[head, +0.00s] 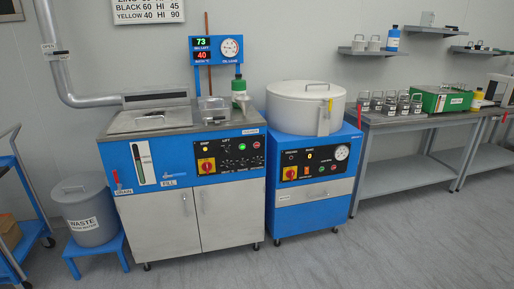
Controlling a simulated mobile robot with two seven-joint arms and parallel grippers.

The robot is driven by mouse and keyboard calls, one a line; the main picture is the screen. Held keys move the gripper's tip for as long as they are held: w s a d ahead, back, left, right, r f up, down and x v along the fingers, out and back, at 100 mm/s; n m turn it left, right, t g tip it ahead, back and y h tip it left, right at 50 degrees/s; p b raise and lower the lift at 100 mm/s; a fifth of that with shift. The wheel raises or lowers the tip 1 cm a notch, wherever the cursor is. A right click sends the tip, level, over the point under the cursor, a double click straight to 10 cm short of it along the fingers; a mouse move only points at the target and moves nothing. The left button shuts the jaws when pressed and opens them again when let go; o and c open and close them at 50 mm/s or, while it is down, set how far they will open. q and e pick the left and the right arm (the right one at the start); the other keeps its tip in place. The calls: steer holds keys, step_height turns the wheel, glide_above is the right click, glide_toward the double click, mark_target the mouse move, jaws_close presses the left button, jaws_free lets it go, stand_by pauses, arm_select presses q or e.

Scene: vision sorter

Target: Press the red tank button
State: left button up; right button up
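The blue and grey tank unit (160,172) stands left of centre, with a black control panel (230,158) on its front right. A small round red button or lamp (257,145) shows at the panel's upper right, beside a green one (242,147). A larger red knob on a yellow plate (206,165) sits at the panel's left. The panel's lettering is too small to read for certain. Neither of my grippers is in view, and nothing covers the panel.
A blue cabinet (316,194) with a white drum (305,106) stands right of the tank. A waste bin (88,210) on a blue stool (97,245) and a blue trolley (22,190) are at left. A bench (400,120) holds several jars. The grey floor (370,255) in front is clear.

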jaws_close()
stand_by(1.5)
